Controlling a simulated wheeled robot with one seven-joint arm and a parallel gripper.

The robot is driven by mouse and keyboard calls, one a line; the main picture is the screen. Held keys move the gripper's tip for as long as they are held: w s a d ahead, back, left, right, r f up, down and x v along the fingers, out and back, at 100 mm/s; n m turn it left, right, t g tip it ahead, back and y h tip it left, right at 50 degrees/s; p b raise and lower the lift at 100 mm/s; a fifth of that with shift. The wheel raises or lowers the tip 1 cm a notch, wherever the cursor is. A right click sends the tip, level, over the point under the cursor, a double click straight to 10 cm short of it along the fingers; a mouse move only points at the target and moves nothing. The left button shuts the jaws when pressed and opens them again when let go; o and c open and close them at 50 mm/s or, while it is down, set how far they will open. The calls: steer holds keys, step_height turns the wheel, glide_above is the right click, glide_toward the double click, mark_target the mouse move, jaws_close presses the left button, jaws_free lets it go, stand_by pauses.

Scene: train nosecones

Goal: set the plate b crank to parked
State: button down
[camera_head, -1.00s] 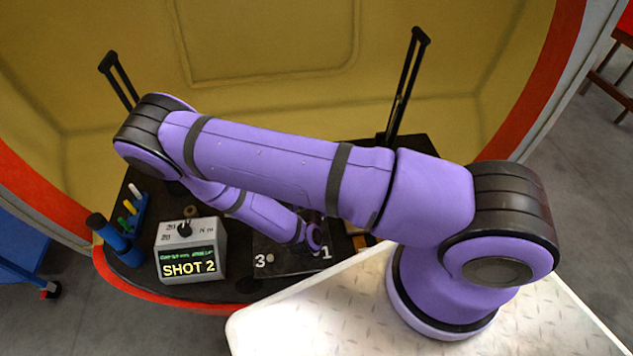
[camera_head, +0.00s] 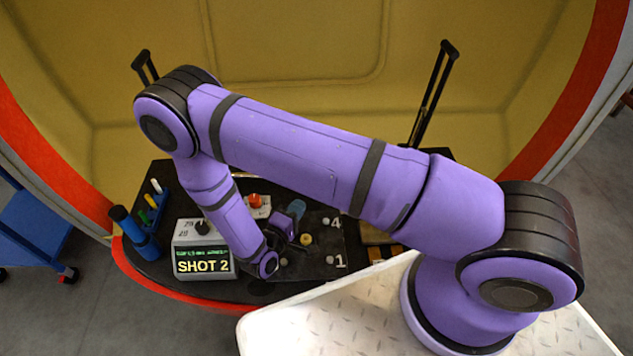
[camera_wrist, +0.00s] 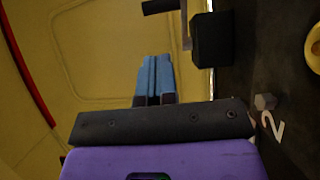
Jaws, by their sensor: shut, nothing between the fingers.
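In the wrist view, a black block (camera_wrist: 212,40) carries a crank with a grey arm (camera_wrist: 186,25) and a black handle (camera_wrist: 160,6). The frames do not show whether this is the plate b crank, and no plate letter is readable. My gripper (camera_wrist: 153,58) has its blue fingers together, with nothing between them. The fingers appear left of and below the black block in the wrist picture, apart from it. In the head view my gripper (camera_head: 297,207) is low over the dark numbered plate (camera_head: 325,250), partly hidden by my wrist. I cannot make out the crank there.
A grey box with a SHOT 2 screen (camera_head: 204,262) stands left of my wrist. A red knob on a white base (camera_head: 256,202) is close behind. A yellow round part (camera_head: 306,239) sits on the plate. A blue cylinder (camera_head: 133,230) and marker rack (camera_head: 157,210) stand left.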

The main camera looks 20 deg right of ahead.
steer(key=x, duration=1.4)
steer(key=d+n+t+y, duration=0.2)
steer(key=w+d+n+t+y, duration=0.1)
steer(key=d+n+t+y, duration=0.1)
steer(key=y, duration=0.1)
steer(key=shift+w, duration=0.25)
steer(key=x, duration=0.4)
steer(key=shift+s+d, duration=0.25)
steer(key=shift+d, duration=0.15)
steer(key=shift+w+d+r, duration=0.1)
steer(key=shift+r, duration=0.05)
stand_by(0.3)
